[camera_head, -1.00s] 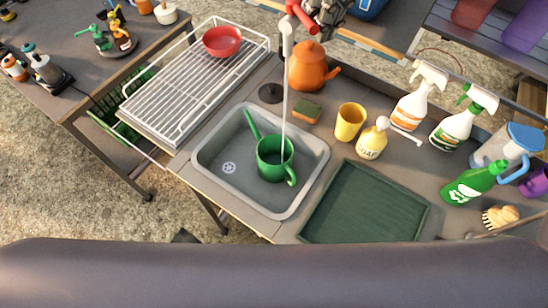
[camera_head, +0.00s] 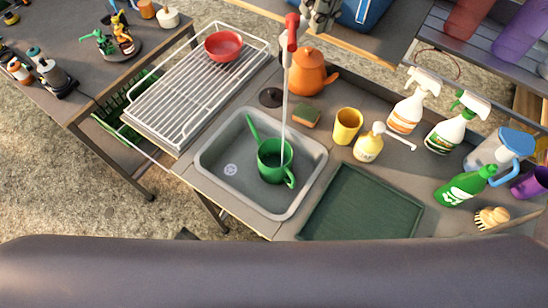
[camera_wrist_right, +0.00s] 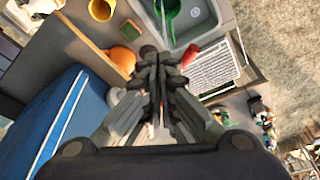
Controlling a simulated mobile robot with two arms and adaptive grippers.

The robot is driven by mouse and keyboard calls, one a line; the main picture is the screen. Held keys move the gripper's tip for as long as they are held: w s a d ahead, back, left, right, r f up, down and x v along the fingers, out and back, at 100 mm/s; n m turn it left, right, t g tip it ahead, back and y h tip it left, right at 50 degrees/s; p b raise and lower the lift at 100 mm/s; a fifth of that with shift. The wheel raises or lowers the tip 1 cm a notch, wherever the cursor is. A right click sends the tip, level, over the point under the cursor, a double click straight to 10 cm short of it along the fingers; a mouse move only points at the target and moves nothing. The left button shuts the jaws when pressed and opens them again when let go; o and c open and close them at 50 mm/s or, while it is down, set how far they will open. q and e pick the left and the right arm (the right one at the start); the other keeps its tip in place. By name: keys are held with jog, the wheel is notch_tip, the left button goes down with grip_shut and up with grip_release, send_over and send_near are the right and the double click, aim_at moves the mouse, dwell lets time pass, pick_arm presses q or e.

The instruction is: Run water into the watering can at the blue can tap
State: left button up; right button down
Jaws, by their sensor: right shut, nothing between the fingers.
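The green watering can (camera_head: 270,165) stands in the grey sink (camera_head: 215,150), its spout toward the upper left; it shows partly in the right wrist view (camera_wrist_right: 172,10). A tap with a red handle (camera_head: 292,32) rises behind the sink; I see no blue on it. A thin pale stream (camera_head: 284,115) runs down from it into the can's opening. The water level inside cannot be made out. My right gripper (camera_head: 320,18) is just right of the red handle, apart from it; in the right wrist view its fingers (camera_wrist_right: 158,75) are closed and empty. My left gripper is not in view.
A white dish rack (camera_head: 185,95) with a red bowl (camera_head: 223,44) is left of the sink. An orange kettle (camera_head: 307,72), sponge (camera_head: 306,116), yellow cup (camera_head: 347,125) and soap bottle (camera_head: 369,147) stand close right. A green tray (camera_head: 362,205) lies in front, spray bottles (camera_head: 405,112) behind.

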jog(key=a, duration=0.6)
jog(key=shift+s+a+p, duration=0.35)
jog(key=shift+p, duration=0.05)
jog(key=shift+f, duration=0.1)
notch_tip(320, 180, down, 5)
jog(key=b, duration=0.4)
jog(key=shift+r, duration=0.2)
dwell(3.1)
